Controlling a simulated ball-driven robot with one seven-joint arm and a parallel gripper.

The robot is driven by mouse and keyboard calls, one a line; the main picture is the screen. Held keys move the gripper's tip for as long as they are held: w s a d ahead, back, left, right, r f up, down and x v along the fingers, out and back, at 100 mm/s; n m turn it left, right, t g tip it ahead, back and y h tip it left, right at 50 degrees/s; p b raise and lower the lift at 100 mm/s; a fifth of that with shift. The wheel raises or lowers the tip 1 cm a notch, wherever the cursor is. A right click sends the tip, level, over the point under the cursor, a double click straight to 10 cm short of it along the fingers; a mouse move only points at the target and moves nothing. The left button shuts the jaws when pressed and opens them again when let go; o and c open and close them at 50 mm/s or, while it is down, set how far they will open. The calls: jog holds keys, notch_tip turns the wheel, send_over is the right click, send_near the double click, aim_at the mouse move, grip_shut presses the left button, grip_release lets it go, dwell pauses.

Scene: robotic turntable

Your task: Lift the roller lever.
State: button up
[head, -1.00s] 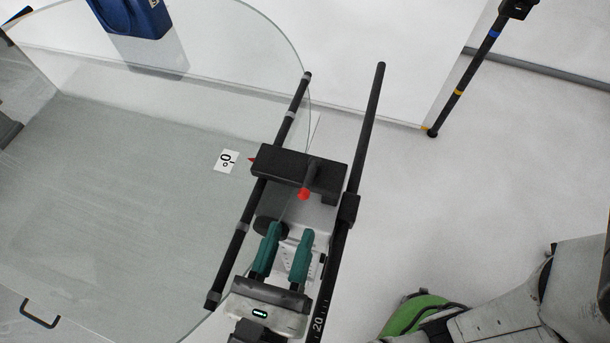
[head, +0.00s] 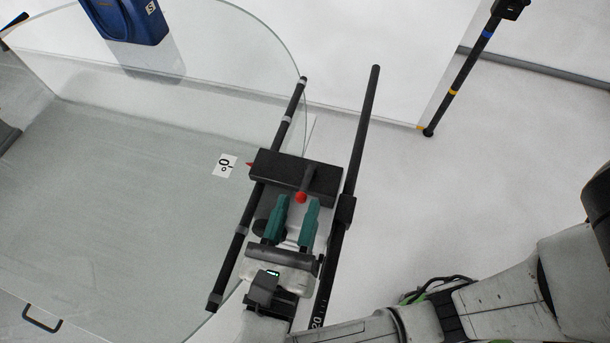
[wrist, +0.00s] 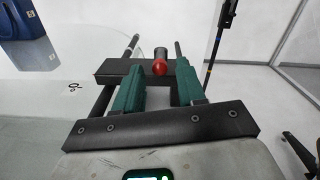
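The roller lever shows in the head view as a short dark rod with a red ball (head: 301,197) at its end, on a black block (head: 268,172). In the wrist view the red ball (wrist: 160,67) stands beyond my fingertips, in line with the gap between them. My gripper (head: 297,202) has two green fingers, spread apart and empty. In the head view the fingertips are at about the height of the ball in the picture, one on each side. I cannot tell the exact depth between them and the ball. My gripper also shows in the wrist view (wrist: 158,80).
A clear glass turntable disc (head: 120,190) lies to the left, with a "0°" label (head: 226,165). A black roller rod (head: 240,230) and a longer black rail (head: 358,140) flank the block. A blue case (head: 128,22) stands at the upper left.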

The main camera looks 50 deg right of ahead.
aim_at(302, 193)
jog(key=shift+x, duration=2.85)
grip_shut()
